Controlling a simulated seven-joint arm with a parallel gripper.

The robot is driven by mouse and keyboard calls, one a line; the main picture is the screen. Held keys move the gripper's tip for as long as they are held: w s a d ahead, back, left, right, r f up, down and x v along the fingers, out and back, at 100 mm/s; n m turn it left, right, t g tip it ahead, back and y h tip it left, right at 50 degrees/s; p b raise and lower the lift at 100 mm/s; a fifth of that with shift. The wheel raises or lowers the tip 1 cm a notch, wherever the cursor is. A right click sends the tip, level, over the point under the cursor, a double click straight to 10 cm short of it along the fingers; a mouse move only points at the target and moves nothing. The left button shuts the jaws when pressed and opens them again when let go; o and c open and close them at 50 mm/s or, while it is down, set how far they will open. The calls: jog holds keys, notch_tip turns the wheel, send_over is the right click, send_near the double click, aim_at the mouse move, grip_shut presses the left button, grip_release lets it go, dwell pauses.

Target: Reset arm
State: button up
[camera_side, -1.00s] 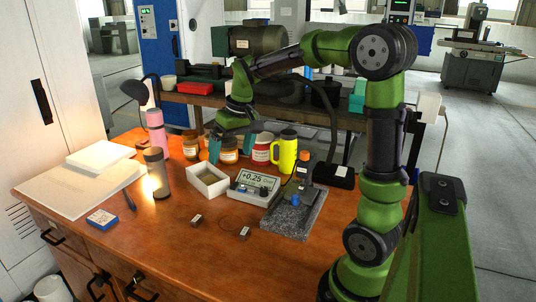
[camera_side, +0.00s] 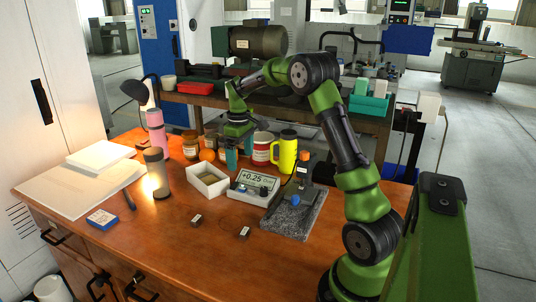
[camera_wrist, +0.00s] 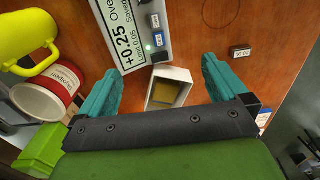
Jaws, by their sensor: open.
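My gripper (camera_side: 239,156) has two teal fingers and hangs over the back middle of the wooden bench (camera_side: 165,240), above and behind the display unit. In the wrist view my gripper (camera_wrist: 162,85) is open, with no object held between its fingers. An open white box (camera_side: 208,182) stands on the bench to its front left; in the wrist view the box (camera_wrist: 170,76) shows between the fingers, with a tan area inside. A gauge display (camera_side: 252,185) reading +0.25 stands beside the box. Two small dark blocks (camera_side: 197,219) (camera_side: 243,232) lie near the front.
A yellow mug (camera_side: 285,153), a red-and-white mug (camera_side: 262,150) and brown jars (camera_side: 191,146) stand close around my gripper. A granite stand (camera_side: 296,215) is right of the display. A tumbler (camera_side: 156,173) and pink bottle (camera_side: 155,128) stand left. The bench front is mostly clear.

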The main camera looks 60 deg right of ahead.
notch_tip(320, 180, down, 3)
jog(key=shift+r, duration=0.2)
jog(key=shift+r, duration=0.1)
dwell(0.5)
notch_tip(320, 180, up, 10)
jog(key=s+a+r+m+t, duration=0.1)
jog(key=s+a+t, duration=0.1)
jog(key=s+a, duration=0.4)
jog(key=s+a+r+m+t+y, duration=0.1)
jog(key=s+a, duration=0.5)
jog(key=a, duration=0.6)
jog(key=s+a+r+m+t+y, duration=0.1)
jog(key=s+a+t, duration=0.3)
jog(key=a, duration=0.6)
jog(key=shift+s+m, duration=0.5)
jog(key=shift+s, duration=0.45)
